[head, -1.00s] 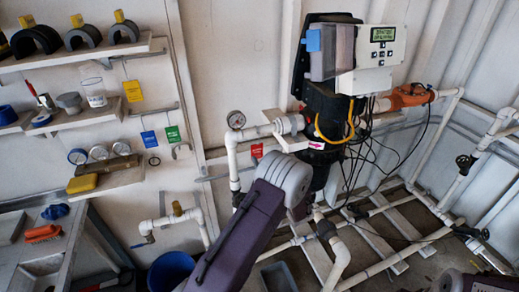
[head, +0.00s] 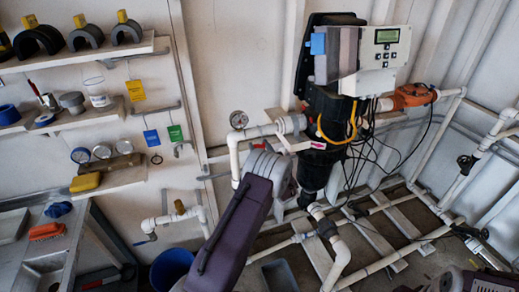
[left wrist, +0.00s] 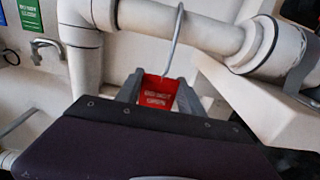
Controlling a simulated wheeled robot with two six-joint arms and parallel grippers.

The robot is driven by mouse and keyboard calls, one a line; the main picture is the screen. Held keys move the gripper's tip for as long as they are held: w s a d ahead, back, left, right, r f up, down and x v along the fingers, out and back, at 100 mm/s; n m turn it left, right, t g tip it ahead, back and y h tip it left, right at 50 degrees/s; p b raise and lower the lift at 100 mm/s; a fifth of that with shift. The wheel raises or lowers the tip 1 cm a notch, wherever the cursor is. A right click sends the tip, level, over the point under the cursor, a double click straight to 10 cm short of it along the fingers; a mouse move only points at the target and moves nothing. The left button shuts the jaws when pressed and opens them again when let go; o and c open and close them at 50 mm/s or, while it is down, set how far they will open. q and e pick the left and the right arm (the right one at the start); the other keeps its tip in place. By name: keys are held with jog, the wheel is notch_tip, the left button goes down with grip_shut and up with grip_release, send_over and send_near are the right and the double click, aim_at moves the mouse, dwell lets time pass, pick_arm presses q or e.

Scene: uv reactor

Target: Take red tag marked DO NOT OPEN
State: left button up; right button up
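The red tag (left wrist: 158,92) with white lettering hangs from a grey wire hook (left wrist: 175,40) below a white pipe in the left wrist view. My left gripper (left wrist: 160,86) has its two grey fingers apart, one on each side of the tag. I cannot tell whether the fingers touch its edges. In the head view my left arm reaches up to the tag's place and hides most of it and the fingers.
A white pipe (left wrist: 200,32) runs just above the tag, with a larger fitting at its right. A yellow tag (head: 134,90), a blue tag (head: 151,138) and a green tag (head: 175,133) hang on the wall at left. The reactor (head: 329,112) with cables stands right of my arm.

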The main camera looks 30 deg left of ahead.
pick_arm(q)
jog(key=c, duration=0.6)
jog(key=shift+a+r, duration=0.1)
jog(key=shift+r, duration=0.4)
notch_tip(320, 180, up, 2)
jog(key=shift+r, duration=0.25)
jog(key=shift+b+v, duration=1.3)
jog(key=shift+v, duration=7.75)
